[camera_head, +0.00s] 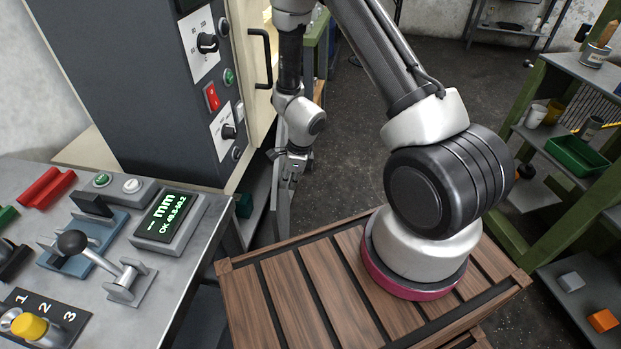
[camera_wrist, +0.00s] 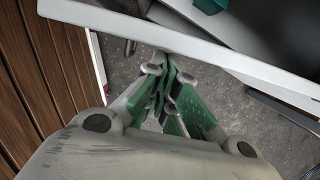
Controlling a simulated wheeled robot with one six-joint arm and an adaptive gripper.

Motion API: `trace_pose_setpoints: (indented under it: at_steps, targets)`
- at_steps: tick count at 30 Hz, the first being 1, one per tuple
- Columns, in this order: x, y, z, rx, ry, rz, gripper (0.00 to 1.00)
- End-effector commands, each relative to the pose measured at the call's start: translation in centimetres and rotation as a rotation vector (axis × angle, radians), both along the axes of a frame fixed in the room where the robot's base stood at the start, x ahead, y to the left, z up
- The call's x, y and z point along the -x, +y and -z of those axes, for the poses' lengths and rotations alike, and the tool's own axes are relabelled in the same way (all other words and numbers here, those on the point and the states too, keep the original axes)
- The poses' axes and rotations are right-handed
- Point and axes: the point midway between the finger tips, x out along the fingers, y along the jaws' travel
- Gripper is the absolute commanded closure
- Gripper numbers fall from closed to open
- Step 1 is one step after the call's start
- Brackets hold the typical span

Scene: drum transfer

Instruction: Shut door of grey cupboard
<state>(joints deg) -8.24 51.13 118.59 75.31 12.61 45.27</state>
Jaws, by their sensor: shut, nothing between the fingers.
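The grey cupboard (camera_head: 261,190) shows only partly in the head view, low beside the tall dark control cabinet. A teal object (camera_head: 243,205) shows inside its opening, so the front stands at least partly open. My gripper (camera_head: 285,190) points down just right of this opening. In the wrist view my gripper (camera_wrist: 170,92) is shut and empty, its green-padded fingers together close to a long pale panel edge (camera_wrist: 180,45). I cannot tell whether this edge belongs to the door or the body, or whether the fingers touch it. The teal object (camera_wrist: 210,4) lies beyond the edge.
The control cabinet (camera_head: 130,80) has a black handle (camera_head: 261,58) on its cream side. A grey bench (camera_head: 120,315) with levers stands at left. A slatted wooden crate (camera_head: 325,290) is in front. A green shelf (camera_head: 545,200) stands right. Dark floor (camera_head: 345,140) lies clear between.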

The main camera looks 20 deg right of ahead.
Motion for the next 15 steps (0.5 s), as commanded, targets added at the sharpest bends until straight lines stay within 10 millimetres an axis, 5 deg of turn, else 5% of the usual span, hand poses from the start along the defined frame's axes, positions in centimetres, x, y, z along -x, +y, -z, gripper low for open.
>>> trace_pose_setpoints:
  at_steps: [6, 15]
  targets:
    - [-1.0, 3.1, 0.0, -0.001, -0.001, 0.080, 1.00]
    - [-1.5, 4.3, 0.0, 0.000, -0.001, 0.121, 1.00]
